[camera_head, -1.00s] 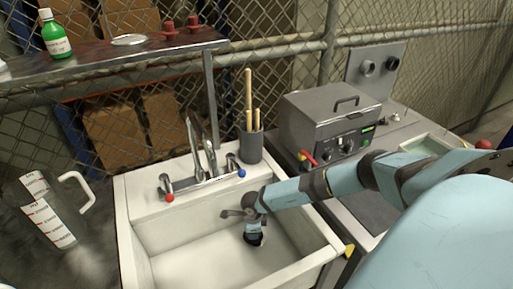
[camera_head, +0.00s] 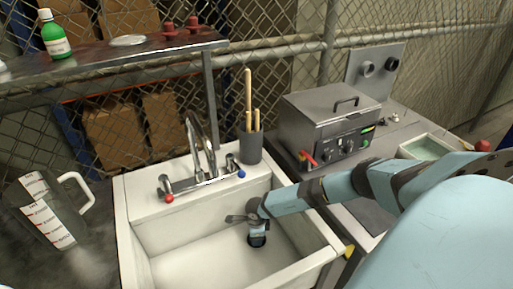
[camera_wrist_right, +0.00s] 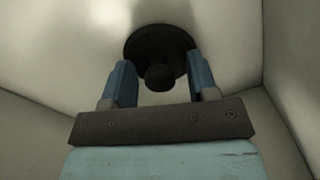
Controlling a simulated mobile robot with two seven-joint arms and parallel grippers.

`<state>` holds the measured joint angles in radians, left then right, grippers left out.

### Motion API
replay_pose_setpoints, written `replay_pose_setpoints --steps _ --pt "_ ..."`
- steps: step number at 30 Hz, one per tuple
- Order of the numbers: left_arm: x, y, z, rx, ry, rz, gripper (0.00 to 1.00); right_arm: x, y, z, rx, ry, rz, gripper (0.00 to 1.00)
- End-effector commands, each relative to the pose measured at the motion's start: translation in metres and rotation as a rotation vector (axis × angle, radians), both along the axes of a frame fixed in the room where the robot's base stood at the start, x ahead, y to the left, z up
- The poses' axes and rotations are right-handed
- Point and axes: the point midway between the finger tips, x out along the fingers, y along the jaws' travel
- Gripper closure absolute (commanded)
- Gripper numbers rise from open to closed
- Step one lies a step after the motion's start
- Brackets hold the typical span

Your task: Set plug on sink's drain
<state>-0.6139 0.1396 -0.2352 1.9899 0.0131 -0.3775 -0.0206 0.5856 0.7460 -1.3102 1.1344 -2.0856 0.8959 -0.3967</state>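The white sink (camera_head: 147,262) fills the lower middle of the head view. The black plug (camera_head: 257,241) is low in its basin, partly covered by my right gripper (camera_head: 258,226). In the right wrist view, the plug (camera_wrist_right: 158,44) shows as a dark disc with a round knob toward me. The two blue fingers of my right gripper (camera_wrist_right: 161,80) stand apart on either side of the knob, with gaps visible on both sides. The drain is not visible, and I cannot tell whether the plug sits on it. My left gripper is not in view.
A faucet (camera_head: 207,150) with red and blue knobs stands on the sink's back ledge, beside a dark cup (camera_head: 250,147) of wooden sticks. A grey metal box (camera_head: 332,122) is right of the sink. A clear pitcher (camera_head: 50,212) stands left. Sink walls surround my gripper.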

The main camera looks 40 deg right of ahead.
Motion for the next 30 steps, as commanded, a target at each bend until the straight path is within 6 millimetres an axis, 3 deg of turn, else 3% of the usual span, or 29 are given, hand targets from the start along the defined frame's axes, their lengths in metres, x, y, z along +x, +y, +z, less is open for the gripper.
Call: replay_pose_setpoints --steps 10,24,30 --pt "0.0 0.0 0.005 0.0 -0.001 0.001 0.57 0.001 -0.001 0.01 0.0 -0.001 0.001 0.46" --pt "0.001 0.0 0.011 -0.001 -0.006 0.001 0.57 0.001 0.0 0.101 0.001 -0.002 0.001 0.46" --pt "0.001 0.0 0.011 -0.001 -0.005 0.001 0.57 0.0 0.0 0.121 0.001 -0.001 0.0 0.46"
